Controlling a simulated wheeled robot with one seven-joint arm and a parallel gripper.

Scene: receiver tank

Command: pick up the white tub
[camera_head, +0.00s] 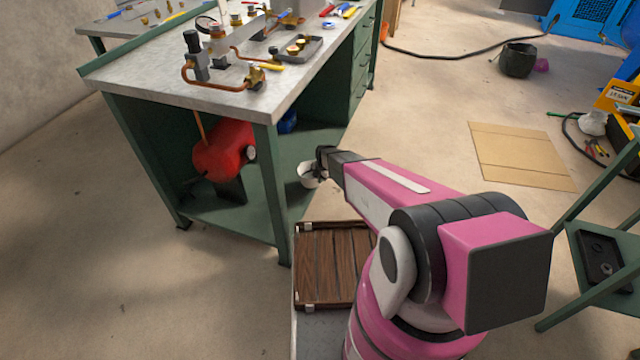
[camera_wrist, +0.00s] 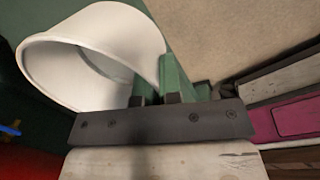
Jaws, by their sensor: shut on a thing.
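The white tub (camera_wrist: 98,62) fills the upper left of the wrist view, tilted, with its open mouth toward the left. In the head view the tub (camera_head: 308,175) is small and partly hidden by my gripper (camera_head: 322,162), beside the front right side of the green workbench. My gripper is shut on the tub. In the wrist view my gripper (camera_wrist: 158,95) meets the tub at its lower right side. I cannot tell from these frames whether the tub touches the bench's lower shelf.
The green workbench (camera_head: 190,97) carries pipe fittings on top. A red tank (camera_head: 225,150) stands on its lower shelf (camera_head: 232,215). A wooden slatted tray (camera_head: 330,265) lies in front of my arm. A cardboard sheet (camera_head: 520,155) lies on the open floor at right.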

